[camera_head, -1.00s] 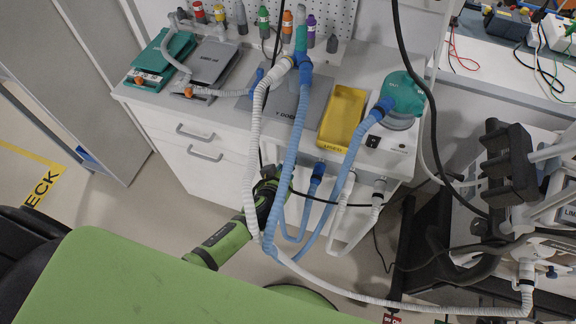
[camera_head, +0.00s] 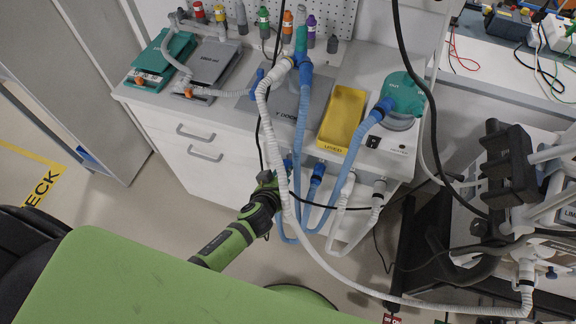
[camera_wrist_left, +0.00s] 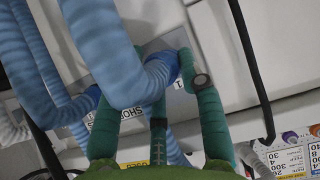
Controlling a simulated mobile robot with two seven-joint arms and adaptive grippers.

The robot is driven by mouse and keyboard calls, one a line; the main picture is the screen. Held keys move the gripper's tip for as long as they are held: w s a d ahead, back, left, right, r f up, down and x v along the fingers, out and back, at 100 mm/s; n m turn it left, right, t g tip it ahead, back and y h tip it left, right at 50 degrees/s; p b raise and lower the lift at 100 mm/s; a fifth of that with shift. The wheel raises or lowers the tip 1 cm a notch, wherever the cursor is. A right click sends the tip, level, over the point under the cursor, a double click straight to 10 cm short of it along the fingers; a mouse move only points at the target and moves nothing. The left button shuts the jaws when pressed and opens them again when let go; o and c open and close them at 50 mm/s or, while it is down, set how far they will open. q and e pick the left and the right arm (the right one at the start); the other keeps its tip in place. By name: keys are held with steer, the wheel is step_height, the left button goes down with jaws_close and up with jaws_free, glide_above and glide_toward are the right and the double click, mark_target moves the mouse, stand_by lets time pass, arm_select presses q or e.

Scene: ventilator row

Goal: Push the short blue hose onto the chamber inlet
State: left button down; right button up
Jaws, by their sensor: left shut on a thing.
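The teal chamber (camera_head: 403,92) stands at the right end of the cabinet top; one blue hose (camera_head: 358,135) joins its left side. Its free inlet cannot be made out. The short blue hose (camera_head: 284,232) loops below the cabinet edge, near a blue cuff (camera_head: 317,172) on the cabinet front. My left gripper (camera_head: 268,180) is in front of the cabinet, below and left of the chamber. In the left wrist view its green fingers (camera_wrist_left: 160,98) are shut around a dark blue cuff (camera_wrist_left: 168,66) on ribbed blue hose. Hoses partly hide the grip. My right gripper is not in view.
A long white hose (camera_head: 285,195) hangs across the gripper's right side and runs to the right-hand stand (camera_head: 525,285). A yellow tray (camera_head: 343,118) lies left of the chamber. White cuffed ports (camera_head: 377,187) sit on the cabinet front. A black cable crosses near the gripper.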

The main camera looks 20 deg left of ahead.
arm_select(q)
steer(key=shift+s, duration=1.9)
